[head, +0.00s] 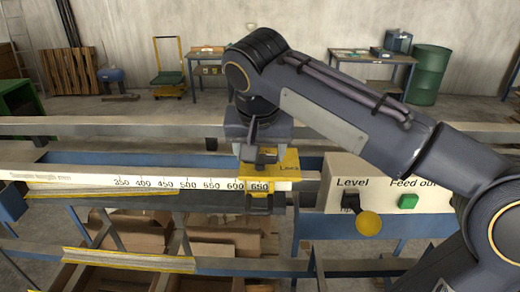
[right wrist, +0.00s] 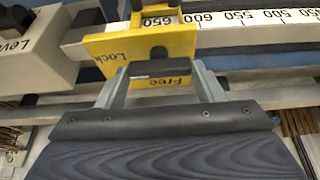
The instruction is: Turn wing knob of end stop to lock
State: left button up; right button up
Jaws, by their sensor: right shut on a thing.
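The yellow end stop (head: 288,163) sits on the white measuring rail near the 650 mark, and it fills the upper middle of the right wrist view (right wrist: 180,45). "Lock" and "Free" are printed on its top face. The black wing knob (right wrist: 160,68) is on this face, its wing lying level between the fingers and beside the word "Free". My right gripper (right wrist: 160,80) is shut on the wing knob and points down at it from above. In the head view my right gripper (head: 264,148) hides much of the knob. My left gripper is not in view.
The measuring rail (head: 90,182) runs left from the end stop. A pale control box (head: 335,170) with a yellow-knobbed level lever (head: 367,222) and a green feed-out button (head: 408,201) stands close on the right. Cardboard boxes (head: 215,245) lie below the rail.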

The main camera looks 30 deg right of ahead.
jog(key=o, duration=1)
jog(key=shift+r, duration=0.1)
jog(key=v, duration=0.7)
jog(key=shift+s+a+r, duration=0.1)
jog(key=shift+s+r, duration=0.05)
jog(key=shift+r, duration=0.15)
